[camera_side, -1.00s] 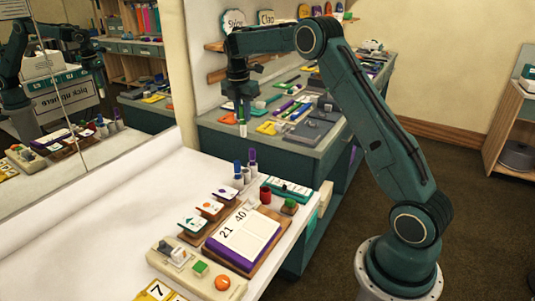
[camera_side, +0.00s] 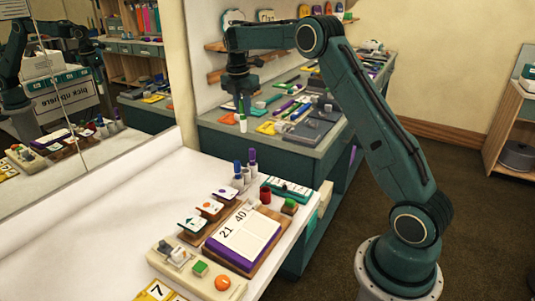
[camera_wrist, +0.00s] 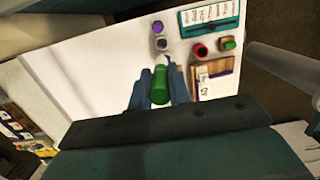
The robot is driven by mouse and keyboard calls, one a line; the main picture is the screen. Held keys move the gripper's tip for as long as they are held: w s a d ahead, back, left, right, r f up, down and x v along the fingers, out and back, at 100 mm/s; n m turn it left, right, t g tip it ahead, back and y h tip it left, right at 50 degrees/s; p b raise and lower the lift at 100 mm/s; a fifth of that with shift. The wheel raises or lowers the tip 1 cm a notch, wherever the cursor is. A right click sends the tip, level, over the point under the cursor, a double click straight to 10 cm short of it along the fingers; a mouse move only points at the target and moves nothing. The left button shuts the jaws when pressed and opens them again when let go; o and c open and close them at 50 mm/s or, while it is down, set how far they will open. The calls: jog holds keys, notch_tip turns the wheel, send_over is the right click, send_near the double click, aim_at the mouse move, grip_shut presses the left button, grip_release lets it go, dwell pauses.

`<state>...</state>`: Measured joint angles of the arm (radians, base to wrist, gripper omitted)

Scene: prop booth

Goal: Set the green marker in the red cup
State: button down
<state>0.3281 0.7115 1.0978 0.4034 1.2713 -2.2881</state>
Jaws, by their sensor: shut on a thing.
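In the side view the marker's pale lower part (camera_side: 243,124) hangs below the fingers. The red cup (camera_side: 265,195) stands on the white table in front, beside the teal tray, well apart from my gripper. It also shows in the wrist view (camera_wrist: 199,50), to the upper right of the marker; its opening looks dark.
The table's left part is clear.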

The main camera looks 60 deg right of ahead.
jog(key=shift+s+f, duration=0.35)
jog(key=s+a+f, duration=0.5)
jog(key=s+f, duration=0.4)
jog(key=s, duration=0.1)
jog(key=shift+s+f, duration=0.15)
jog(key=shift+f, duration=0.05)
jog(key=shift+f, duration=0.15)
notch_tip(320, 180, down, 8)
dwell(1.0)
dwell(0.4)
jog(key=c, duration=1.2)
grip_release()
jog(key=shift+c, duration=0.2)
